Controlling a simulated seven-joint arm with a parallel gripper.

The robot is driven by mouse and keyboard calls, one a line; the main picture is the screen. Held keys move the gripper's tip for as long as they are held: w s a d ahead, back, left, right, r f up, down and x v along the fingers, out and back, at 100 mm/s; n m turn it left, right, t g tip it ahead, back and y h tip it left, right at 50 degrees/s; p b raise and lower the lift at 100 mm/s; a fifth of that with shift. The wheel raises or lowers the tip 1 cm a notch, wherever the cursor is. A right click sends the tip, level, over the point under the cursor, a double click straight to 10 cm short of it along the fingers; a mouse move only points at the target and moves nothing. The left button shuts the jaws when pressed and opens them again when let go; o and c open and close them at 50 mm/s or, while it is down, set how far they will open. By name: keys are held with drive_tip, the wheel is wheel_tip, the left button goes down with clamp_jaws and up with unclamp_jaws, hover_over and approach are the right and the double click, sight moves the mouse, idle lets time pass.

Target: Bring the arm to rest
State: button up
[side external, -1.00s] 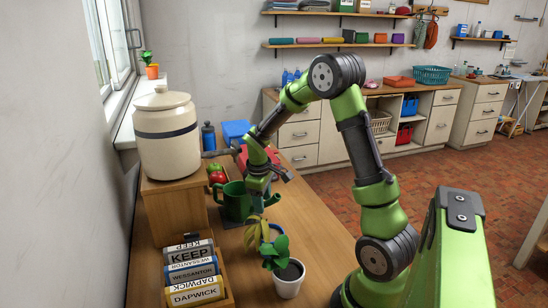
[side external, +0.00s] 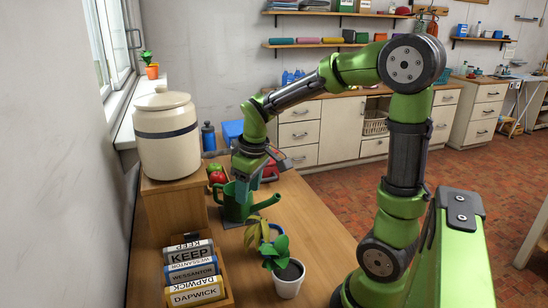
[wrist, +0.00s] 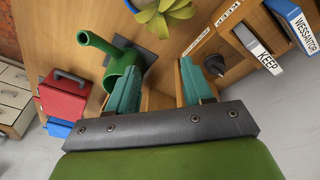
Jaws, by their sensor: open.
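My gripper (side external: 246,188) is open and empty, pointing down above the wooden worktop (side external: 300,215). In the side view it overlaps the green watering can (side external: 236,210), which stands upright on a dark mat. In the wrist view my teal fingers (wrist: 159,84) are spread well apart with nothing held between them. The watering can (wrist: 122,68) shows just left of the left finger, which hides part of it. Whether they touch cannot be told.
A lidded crock (side external: 166,140) stands on a wooden box at left. Binders (side external: 192,270) and a potted plant (side external: 289,278) are in front. A red toolbox (wrist: 64,98) lies beyond the can, and apples (side external: 217,178) sit beside it. The right of the worktop is clear.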

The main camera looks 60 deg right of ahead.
drive_tip(key=s+a+r+m+t+y, duration=0.2)
drive_tip(key=s+a+r+t, duration=0.3)
drive_tip(key=a, duration=0.7)
drive_tip(key=s+r+m, duration=0.1)
drive_tip(key=s+r, duration=0.1)
drive_tip(key=s, duration=0.2)
drive_tip(key=shift+s+a+m+y, duration=0.2)
drive_tip(key=shift+s+m+y, duration=0.15)
drive_tip(key=shift+m+y, duration=0.05)
